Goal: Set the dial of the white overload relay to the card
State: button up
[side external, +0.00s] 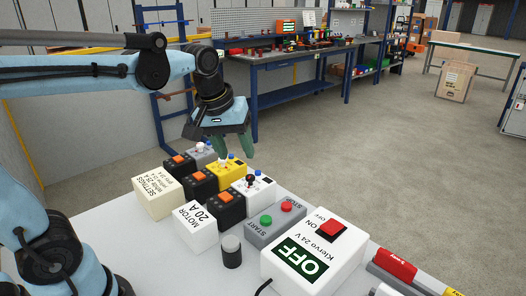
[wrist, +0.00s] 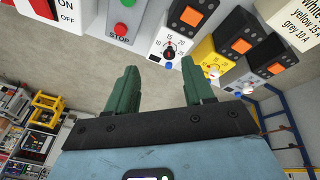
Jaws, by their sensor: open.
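The white overload relay (side external: 262,190) stands in a row with a yellow and a grey one. Its black dial (wrist: 169,50) has numbers around it in the wrist view; I cannot tell surely where it points. The card (side external: 158,193) stands at the row's far left end. In the wrist view the card (wrist: 294,30) is cut off, with a "White" line and "yellow 15 A". My gripper (side external: 230,145) is open and empty, above and behind the relays. In the wrist view its green fingers (wrist: 160,68) are apart, just below the white relay's edge, touching nothing visible.
The yellow relay (side external: 228,168) and grey relay (side external: 203,152) have white knobs. Black contactors with orange faces (side external: 228,208) stand in front. A "MOTOR 20 A" block (side external: 195,226), a START/STOP box (side external: 275,224) and a switch box reading OFF (side external: 318,254) stand nearby.

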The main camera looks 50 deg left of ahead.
aim_at(250, 176)
jog(key=w+a+r+n+g, duration=0.1)
jog(key=w+a+n+g, duration=0.3)
jog(key=w+n, duration=0.35)
jog(key=f, duration=1.2)
jog(key=shift+s+d, duration=0.15)
jog(key=shift+d, duration=0.05)
grip_shut()
